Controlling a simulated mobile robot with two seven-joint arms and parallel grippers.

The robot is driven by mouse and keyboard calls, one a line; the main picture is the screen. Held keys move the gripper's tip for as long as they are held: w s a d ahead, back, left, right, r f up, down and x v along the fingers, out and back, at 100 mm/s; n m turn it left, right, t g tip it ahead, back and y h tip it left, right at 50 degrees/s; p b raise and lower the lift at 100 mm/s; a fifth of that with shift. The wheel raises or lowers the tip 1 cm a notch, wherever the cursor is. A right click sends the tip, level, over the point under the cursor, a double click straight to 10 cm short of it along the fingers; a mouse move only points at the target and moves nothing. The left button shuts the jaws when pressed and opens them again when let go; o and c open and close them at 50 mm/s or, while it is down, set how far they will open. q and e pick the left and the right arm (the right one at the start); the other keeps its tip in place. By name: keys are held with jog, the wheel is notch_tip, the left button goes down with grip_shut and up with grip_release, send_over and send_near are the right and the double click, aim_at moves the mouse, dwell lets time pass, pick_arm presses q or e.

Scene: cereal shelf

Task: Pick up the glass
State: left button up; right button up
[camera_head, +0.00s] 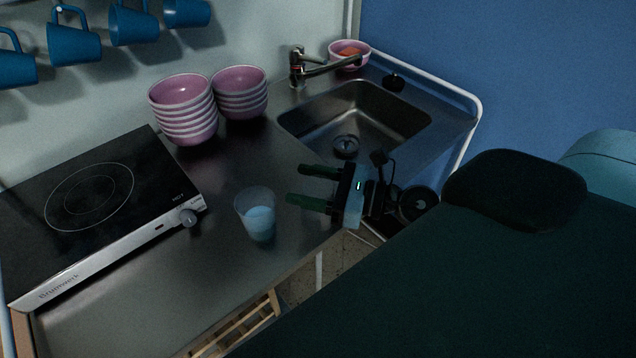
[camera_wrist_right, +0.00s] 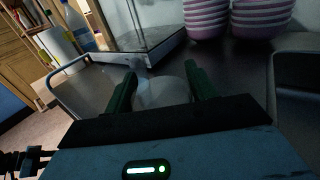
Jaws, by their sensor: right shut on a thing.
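The glass (camera_head: 258,215) is clear with pale blue in its lower part. It stands upright on the steel counter (camera_head: 150,285), right of the hob. My right gripper (camera_head: 294,184) is just right of the glass, with its two dark green fingers apart and pointing left towards it. In the head view a small gap shows between the fingertips and the glass, and nothing shows between the fingers. In the right wrist view the glass (camera_wrist_right: 163,92) appears in line between the fingers (camera_wrist_right: 158,78), its lower part hidden by the gripper body. My left gripper is not in view.
A black hob (camera_head: 90,195) with a knob (camera_head: 189,217) lies left of the glass. Two stacks of pink bowls (camera_head: 185,110) stand behind. The sink (camera_head: 355,115) and tap (camera_head: 325,68) are at the back right. Blue mugs (camera_head: 75,45) hang above. The counter in front of the hob is clear.

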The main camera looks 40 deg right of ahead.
jog(key=shift+c, duration=0.9)
jog(key=shift+r, duration=0.1)
